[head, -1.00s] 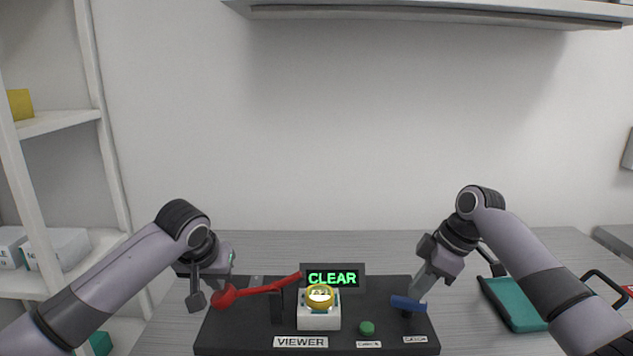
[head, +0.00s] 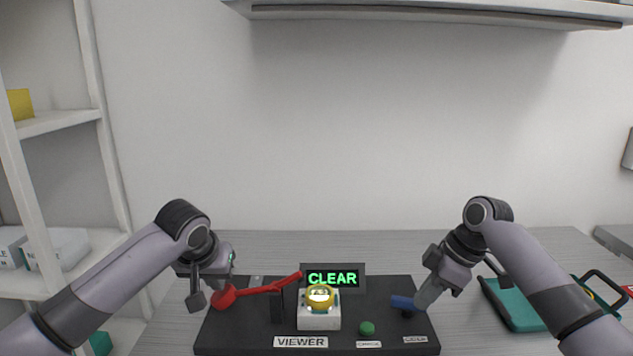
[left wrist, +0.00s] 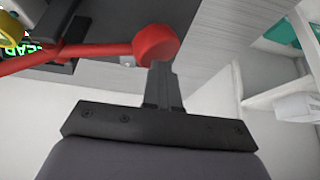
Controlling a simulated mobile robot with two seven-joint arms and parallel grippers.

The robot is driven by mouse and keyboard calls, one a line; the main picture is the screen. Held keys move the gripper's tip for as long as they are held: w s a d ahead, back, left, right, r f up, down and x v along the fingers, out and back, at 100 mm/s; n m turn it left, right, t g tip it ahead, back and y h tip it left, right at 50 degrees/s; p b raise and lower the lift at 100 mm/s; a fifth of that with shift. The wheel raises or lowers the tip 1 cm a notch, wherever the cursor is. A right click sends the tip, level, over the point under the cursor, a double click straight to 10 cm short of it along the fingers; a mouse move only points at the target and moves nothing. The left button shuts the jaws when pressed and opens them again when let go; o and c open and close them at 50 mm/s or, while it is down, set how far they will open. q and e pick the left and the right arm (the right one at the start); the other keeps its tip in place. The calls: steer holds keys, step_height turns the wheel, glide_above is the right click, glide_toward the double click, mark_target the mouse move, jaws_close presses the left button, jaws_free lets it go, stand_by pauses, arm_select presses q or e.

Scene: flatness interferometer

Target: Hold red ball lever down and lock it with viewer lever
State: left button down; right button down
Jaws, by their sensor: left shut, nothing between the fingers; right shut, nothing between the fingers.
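The red ball lever (head: 262,289) slants across the left of the black base plate (head: 237,335), its ball (head: 224,297) at the low left end. My left gripper (head: 208,299) is shut and empty, right by the ball; in the left wrist view its fingertips (left wrist: 160,66) are just under the ball (left wrist: 155,44), and I cannot tell if they touch. The blue lever (head: 403,302) sits at the right of the plate. My right gripper (head: 421,302) is shut and empty at the blue lever's right end. The sign VIEWER (head: 301,342) is at the front.
A display (head: 333,278) reads CLEAR behind a white block (head: 318,320) with a gold ring (head: 320,297). A green button (head: 367,328) is at the front right. A teal case (head: 515,305) lies right of the plate. Shelves (head: 60,125) stand at the left.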

arm_select(q)
steer(key=shift+f, duration=0.1)
arm_select(e)
steer(key=shift+f, duration=2)
steer(key=shift+w+d, duration=0.25)
steer(key=shift+d, duration=0.05)
step_height(320, 180, up, 7)
arm_select(q)
step_height(320, 180, up, 10)
stand_by(1.2)
